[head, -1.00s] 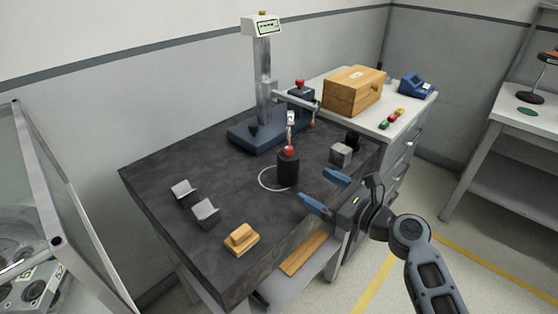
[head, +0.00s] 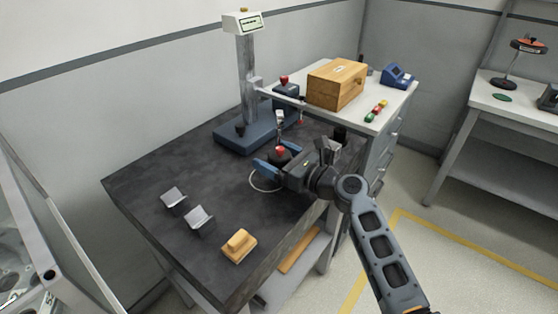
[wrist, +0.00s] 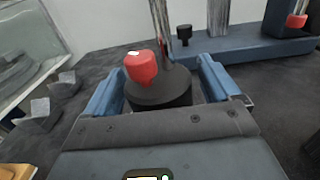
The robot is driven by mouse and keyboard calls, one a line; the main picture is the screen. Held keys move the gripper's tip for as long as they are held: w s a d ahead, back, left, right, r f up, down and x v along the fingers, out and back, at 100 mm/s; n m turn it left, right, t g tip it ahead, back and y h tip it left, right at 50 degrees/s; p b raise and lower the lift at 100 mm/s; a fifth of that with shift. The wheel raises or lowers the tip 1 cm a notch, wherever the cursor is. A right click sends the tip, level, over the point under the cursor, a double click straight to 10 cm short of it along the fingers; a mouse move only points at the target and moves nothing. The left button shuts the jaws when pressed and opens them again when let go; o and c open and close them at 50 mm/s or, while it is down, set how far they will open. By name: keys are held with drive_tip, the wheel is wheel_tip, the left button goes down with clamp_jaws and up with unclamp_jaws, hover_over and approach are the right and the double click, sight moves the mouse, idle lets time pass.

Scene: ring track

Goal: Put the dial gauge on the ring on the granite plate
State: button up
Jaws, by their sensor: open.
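The dial gauge (head: 281,151) appears to be the upright piece with a black round base, red knob and thin rod; its dial is hard to make out. It stands on the dark granite plate (head: 150,190). The pale ring (head: 255,186) is a thin outline on the plate, partly hidden by my gripper and the base. My gripper (head: 279,159) is open, low over the plate, with its blue fingers on either side of the base. In the wrist view the black base (wrist: 160,93) sits between the fingers; whether they touch it is unclear.
A blue-based measuring stand (head: 246,128) rises behind, its arm reaching right. Two grey V-shaped blocks (head: 199,217) and a tan block (head: 239,245) lie front left. A wooden box (head: 337,84) stands on the side cabinet.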

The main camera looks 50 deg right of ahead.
sight(272, 150)
drive_tip(key=shift+w, duration=0.45)
drive_tip(key=c, duration=1.6)
drive_tip(key=shift+o, duration=0.2)
drive_tip(key=shift+r, duration=0.15)
drive_tip(key=shift+r, duration=0.55)
wheel_tip(272, 150, up, 3)
drive_tip(key=shift+f+p, duration=0.1)
drive_tip(key=shift+p, duration=0.4)
drive_tip(key=s+d+r, duration=0.7)
drive_tip(key=s+d, duration=0.1)
drive_tip(key=shift+s, duration=0.3)
